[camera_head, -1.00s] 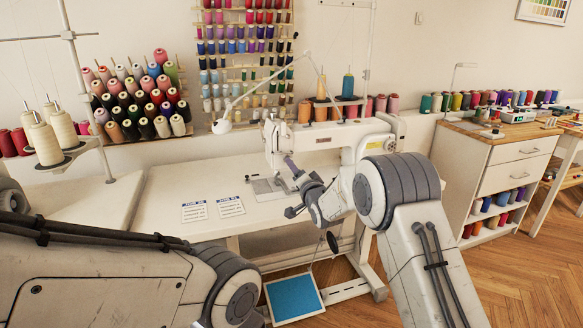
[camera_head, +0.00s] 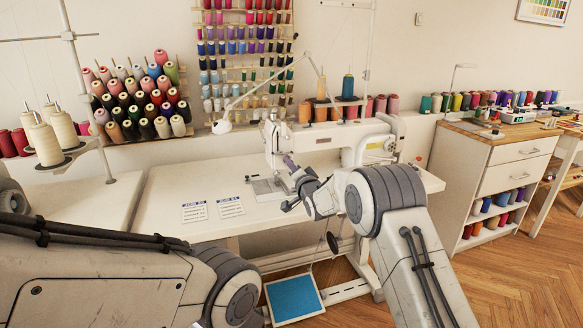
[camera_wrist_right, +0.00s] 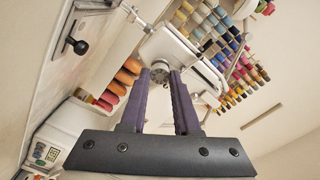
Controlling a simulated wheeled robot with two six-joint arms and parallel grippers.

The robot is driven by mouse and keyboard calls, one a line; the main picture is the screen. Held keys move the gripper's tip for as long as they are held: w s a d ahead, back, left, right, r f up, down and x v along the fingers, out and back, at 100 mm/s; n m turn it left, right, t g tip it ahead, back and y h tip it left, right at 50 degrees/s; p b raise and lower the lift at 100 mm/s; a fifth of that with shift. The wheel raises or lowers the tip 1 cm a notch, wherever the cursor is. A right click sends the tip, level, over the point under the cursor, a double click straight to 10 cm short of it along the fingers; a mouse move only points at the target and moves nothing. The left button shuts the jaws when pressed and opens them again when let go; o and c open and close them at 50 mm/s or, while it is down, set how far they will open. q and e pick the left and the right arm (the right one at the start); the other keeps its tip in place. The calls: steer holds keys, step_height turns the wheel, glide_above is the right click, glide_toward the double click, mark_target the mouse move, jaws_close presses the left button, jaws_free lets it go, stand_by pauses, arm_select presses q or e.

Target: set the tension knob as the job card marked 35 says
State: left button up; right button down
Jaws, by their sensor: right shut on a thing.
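The white sewing machine (camera_head: 325,138) stands on a white table. Its round grey tension knob (camera_wrist_right: 160,71) is between the tips of my right gripper's purple fingers (camera_wrist_right: 162,80) in the right wrist view. The right gripper (camera_head: 289,161) is at the machine's head end and is shut on the knob. The knob's scale is too small to read. Two white job cards with blue headings, a left one (camera_head: 194,212) and a right one (camera_head: 231,207), lie flat on the table. Their numbers are too small to read surely. My left gripper is out of view.
Thread cones stand on a rack (camera_head: 140,105) at the back left and behind the machine. A blue pedal (camera_head: 293,297) is on the floor under the table. A drawer cabinet (camera_head: 497,175) stands at the right. The table around the cards is clear.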

steer(key=shift+n, duration=0.3)
steer(key=shift+f+n+b, duration=0.1)
steer(key=shift+n+b, duration=10.3)
steer(key=shift+n, duration=5.1)
